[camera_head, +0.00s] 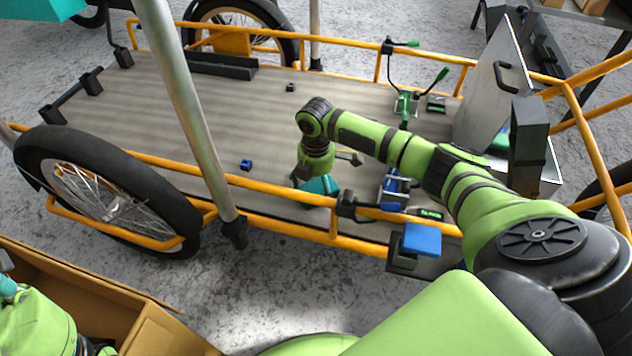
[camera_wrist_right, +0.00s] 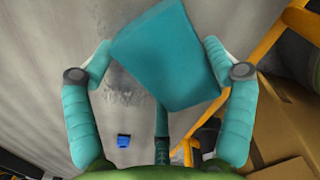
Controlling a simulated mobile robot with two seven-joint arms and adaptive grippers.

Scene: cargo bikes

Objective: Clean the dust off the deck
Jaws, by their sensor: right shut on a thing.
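The grey slatted deck (camera_head: 115,115) of the cargo bike lies inside orange rails. My right gripper (camera_head: 320,184) points down over its near side. In the right wrist view my right gripper (camera_wrist_right: 158,70) is shut on a flat teal block (camera_wrist_right: 165,55), held tilted between the fingers. I cannot tell whether the block touches the deck. A dark smudge like dust (camera_wrist_right: 124,88) shows on the deck beside the block in that view. In the head view the arm and gripper hide part of the deck. My left gripper (camera_head: 8,287) shows only partly at the left edge; its jaws are unclear.
A small blue block (camera_head: 246,165) lies on the deck, and a small dark one (camera_head: 290,87) farther back. Green clamps (camera_head: 404,105) and a blue tool (camera_head: 394,188) stand right. A silver pole (camera_head: 190,100) crosses the near rail. An open cardboard box (camera_head: 150,328) is at front left.

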